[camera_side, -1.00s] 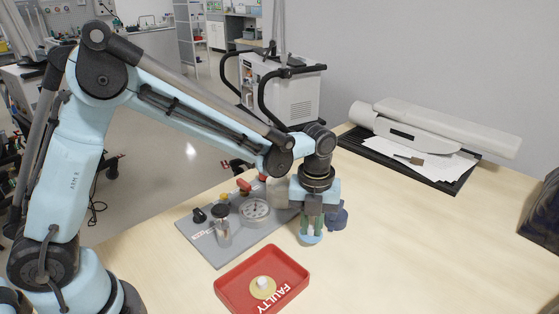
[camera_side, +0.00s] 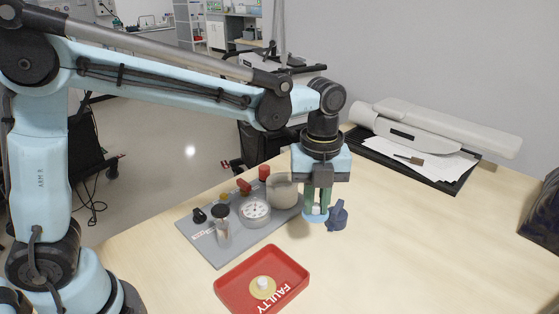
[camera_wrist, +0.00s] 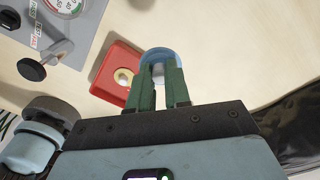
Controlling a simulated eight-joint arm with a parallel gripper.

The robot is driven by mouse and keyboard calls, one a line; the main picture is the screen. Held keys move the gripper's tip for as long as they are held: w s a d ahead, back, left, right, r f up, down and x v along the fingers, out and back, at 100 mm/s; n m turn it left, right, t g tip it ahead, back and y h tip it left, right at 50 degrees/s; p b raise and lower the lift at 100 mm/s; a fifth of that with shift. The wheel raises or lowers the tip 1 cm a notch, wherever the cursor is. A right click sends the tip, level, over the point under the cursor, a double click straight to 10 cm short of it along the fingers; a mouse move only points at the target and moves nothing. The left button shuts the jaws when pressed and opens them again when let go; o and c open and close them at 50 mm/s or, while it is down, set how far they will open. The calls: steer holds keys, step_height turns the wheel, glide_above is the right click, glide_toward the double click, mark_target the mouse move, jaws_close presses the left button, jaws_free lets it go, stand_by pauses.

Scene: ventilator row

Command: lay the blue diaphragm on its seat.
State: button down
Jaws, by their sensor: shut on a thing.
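In the wrist view the diaphragm (camera_wrist: 157,53) shows beyond the fingertips (camera_wrist: 158,72). A beige-grey cylinder (camera_side: 281,191) stands at the panel's right end. I cannot make out the diaphragm's seat for sure. I cannot tell the exact height of the disc above the table.
A red tray (camera_side: 228,291) marked FAULTY holds a yellowish disc with a white hub (camera_side: 263,286). The panel carries a round gauge (camera_side: 255,212), knobs and red handles. A black tray with papers (camera_side: 440,176) lies at the back right. The table's front right is clear.

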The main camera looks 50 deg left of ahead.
steer(key=w+a+r+n, duration=0.15)
steer(key=w+a, duration=0.25)
steer(key=a, duration=0.4)
steer(key=w+a+n, duration=0.3)
steer(key=w+a, duration=0.1)
steer(key=a, duration=0.4)
glide_above(282, 177)
steer(key=s+d, duration=0.2)
steer(key=shift+m, duration=0.25)
steer(key=shift+f, duration=2.2)
steer(key=shift+f, duration=0.95)
steer(key=shift+f, duration=0.3)
steer(key=shift+f, duration=0.75)
steer(key=c, duration=1)
jaws_free()
step_height(282, 177, up, 7)
